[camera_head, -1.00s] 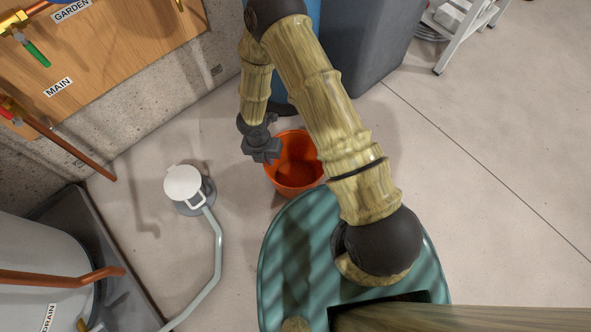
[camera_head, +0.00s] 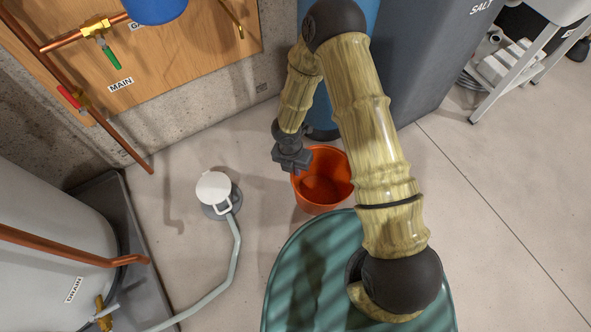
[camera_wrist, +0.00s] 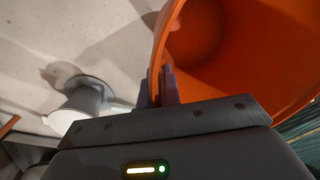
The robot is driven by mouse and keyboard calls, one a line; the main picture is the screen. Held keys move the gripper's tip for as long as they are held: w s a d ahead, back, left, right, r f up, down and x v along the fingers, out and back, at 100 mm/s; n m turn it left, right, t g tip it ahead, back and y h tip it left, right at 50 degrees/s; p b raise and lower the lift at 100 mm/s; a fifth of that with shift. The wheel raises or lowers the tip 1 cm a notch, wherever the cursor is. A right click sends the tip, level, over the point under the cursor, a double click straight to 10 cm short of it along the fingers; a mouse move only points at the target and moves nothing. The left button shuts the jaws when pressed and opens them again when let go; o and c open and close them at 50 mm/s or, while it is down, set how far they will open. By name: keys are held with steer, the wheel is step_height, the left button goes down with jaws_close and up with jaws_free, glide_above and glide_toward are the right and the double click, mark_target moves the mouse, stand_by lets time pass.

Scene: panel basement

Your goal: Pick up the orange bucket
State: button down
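The orange bucket (camera_head: 335,168) is upright, its open mouth facing up, close beyond my green base. It also fills the upper right of the wrist view (camera_wrist: 240,60). My gripper (camera_head: 294,166) is at the bucket's left rim. In the wrist view my two fingers (camera_wrist: 158,88) are close together with the bucket's thin wall between them, one finger outside and one inside. The bucket looks empty. Its underside is hidden, so I cannot tell whether it touches the floor.
A white-capped floor fitting (camera_head: 214,188) with a grey hose (camera_head: 233,262) stands left of the bucket. A white tank (camera_head: 45,240) is at lower left. A dark grey bin (camera_head: 425,65) and blue cylinder (camera_head: 328,100) stand behind. Floor at right (camera_head: 500,240) is clear.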

step_height(320, 180, up, 2)
steer(key=shift+r+p, duration=0.1)
steer(key=shift+p, duration=0.25)
stand_by(0.4)
